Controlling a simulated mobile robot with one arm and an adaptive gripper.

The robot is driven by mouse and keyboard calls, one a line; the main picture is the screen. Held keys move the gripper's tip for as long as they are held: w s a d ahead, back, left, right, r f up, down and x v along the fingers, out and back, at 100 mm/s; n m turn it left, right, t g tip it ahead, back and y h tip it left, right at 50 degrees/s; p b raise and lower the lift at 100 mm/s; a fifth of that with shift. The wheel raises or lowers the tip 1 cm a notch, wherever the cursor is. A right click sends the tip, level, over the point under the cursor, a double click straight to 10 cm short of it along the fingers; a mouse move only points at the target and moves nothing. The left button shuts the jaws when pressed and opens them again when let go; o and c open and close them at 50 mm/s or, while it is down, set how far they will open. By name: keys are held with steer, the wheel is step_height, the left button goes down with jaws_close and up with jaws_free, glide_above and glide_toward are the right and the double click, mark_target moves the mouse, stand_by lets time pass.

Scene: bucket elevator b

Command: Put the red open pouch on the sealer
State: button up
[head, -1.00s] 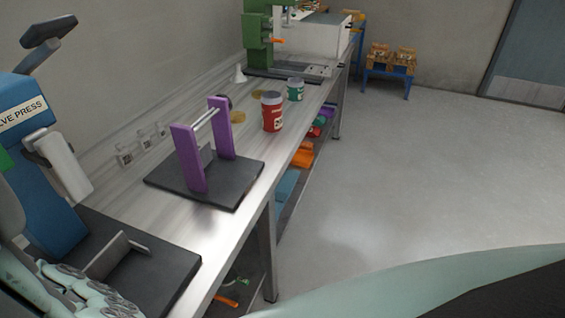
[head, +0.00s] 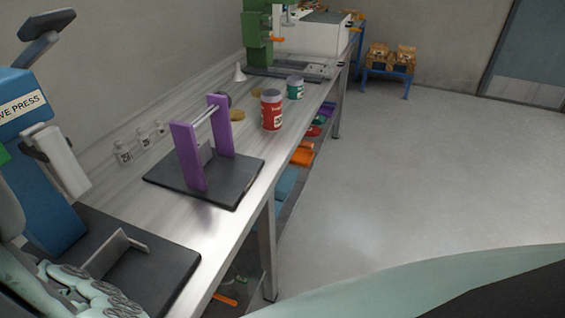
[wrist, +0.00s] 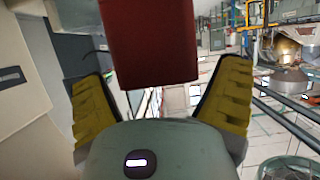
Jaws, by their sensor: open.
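In the wrist view a plain dark red block-like thing (wrist: 148,40) fills the top middle, between and beyond the yellow finger pads. It may be the red pouch, but its opening is not visible. My gripper (wrist: 165,72) is open, with a finger on each side of the red thing, and shows no clear contact. My gripper does not show in the head view. I cannot tell for certain which bench machine is the sealer. A green machine (head: 257,38) with an orange handle stands at the bench's far end.
A blue press (head: 38,150) stands at the near left of the bench (head: 205,232). A purple two-post stand (head: 187,155) with a crossbar sits mid-bench. A red jar (head: 271,110) and a green jar (head: 295,88) stand beyond it. The floor (head: 400,170) to the right is clear.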

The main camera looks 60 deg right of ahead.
steer(key=shift+r, duration=0.1)
steer(key=shift+r, duration=0.15)
steer(key=v, duration=0.7)
steer(key=shift+d+b, duration=0.25)
steer(key=shift+b, duration=0.1)
